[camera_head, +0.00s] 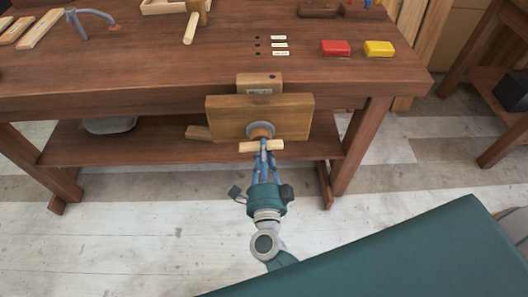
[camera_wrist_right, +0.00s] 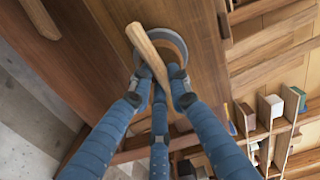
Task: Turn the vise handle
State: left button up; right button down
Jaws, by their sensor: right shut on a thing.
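The wooden vise (camera_head: 290,117) is fixed to the front edge of the workbench. In the right wrist view the handle (camera_wrist_right: 146,42) runs slantwise between the fingers of the gripper (camera_wrist_right: 160,82), in front of the grey metal ring (camera_wrist_right: 178,30). The fingers hide part of the hub. My left gripper is not in view.
The workbench top (camera_head: 150,60) carries a mallet (camera_head: 193,22), a grey clamp-like tool (camera_head: 85,25), a red box (camera_head: 335,48) and a yellow box (camera_head: 379,48). A lower shelf (camera_head: 80,148) runs behind the vise. The floor in front is mostly clear.

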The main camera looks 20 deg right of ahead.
jog(key=shift+s+a+f+m, duration=0.1)
jog(key=shift+s+f+m, duration=0.05)
jog(key=shift+f+m, duration=0.25)
jog(key=c, duration=1.7)
grip_release()
jog(key=shift+o, duration=0.3)
jog(key=shift+r, duration=0.3)
jog(key=shift+s, duration=0.1)
jog(key=v, duration=1.2)
